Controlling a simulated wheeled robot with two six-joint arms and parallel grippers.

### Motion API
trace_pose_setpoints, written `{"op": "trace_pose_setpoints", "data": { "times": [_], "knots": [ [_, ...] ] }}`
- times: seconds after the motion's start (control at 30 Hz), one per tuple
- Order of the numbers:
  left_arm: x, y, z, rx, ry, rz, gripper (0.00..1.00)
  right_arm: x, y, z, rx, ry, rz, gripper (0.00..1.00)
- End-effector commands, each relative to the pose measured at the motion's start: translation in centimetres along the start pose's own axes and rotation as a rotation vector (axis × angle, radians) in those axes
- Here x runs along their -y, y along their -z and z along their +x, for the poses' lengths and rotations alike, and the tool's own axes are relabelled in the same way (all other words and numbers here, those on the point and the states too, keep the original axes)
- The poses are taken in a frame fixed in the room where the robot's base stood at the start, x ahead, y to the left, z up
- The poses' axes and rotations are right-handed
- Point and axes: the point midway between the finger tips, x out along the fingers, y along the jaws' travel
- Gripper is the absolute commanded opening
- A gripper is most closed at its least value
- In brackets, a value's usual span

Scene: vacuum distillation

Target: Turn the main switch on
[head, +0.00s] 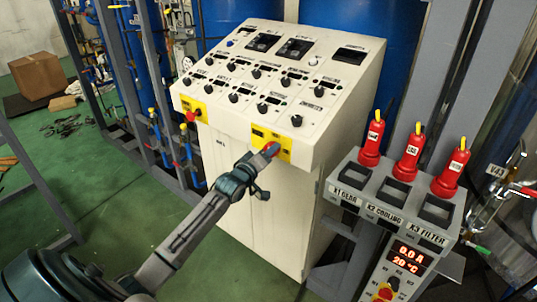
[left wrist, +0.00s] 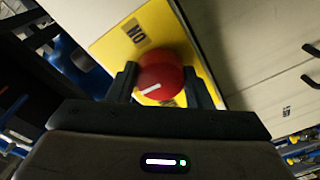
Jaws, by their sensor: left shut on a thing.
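The main switch is a round red knob (head: 271,148) on a yellow plate (head: 285,146) at the front right of the white control console (head: 240,125). My left gripper (head: 266,155) reaches it from the lower left and is shut on the knob. In the left wrist view the red knob (left wrist: 161,76) sits between the two dark fingers of the left gripper (left wrist: 161,84). Its white mark slants toward the lower left. An ON label (left wrist: 139,35) shows on the yellow plate above the knob; another label below is mostly hidden. My right gripper is not in view.
A second yellow plate with a red switch (head: 191,115) is at the console's left front. A grey rack with red plugs (head: 409,155) stands at the right. Blue tanks (head: 375,50) and grey posts stand behind. Green floor (head: 110,210) is clear at the left.

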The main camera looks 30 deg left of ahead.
Motion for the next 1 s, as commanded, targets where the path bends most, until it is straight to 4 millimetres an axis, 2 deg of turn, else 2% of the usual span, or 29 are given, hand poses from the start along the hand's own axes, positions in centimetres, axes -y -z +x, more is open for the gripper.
{"op": "trace_pose_setpoints", "data": {
  "times": [0.47, 1.0],
  "knots": [
    [0.6, -0.3, 0.0, -0.015, -0.022, 0.386, 0.23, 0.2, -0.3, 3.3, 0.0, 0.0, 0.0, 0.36],
    [0.9, -0.4, 0.0, -0.035, -0.054, 0.897, 0.23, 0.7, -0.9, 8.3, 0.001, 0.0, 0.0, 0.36]
  ]
}}
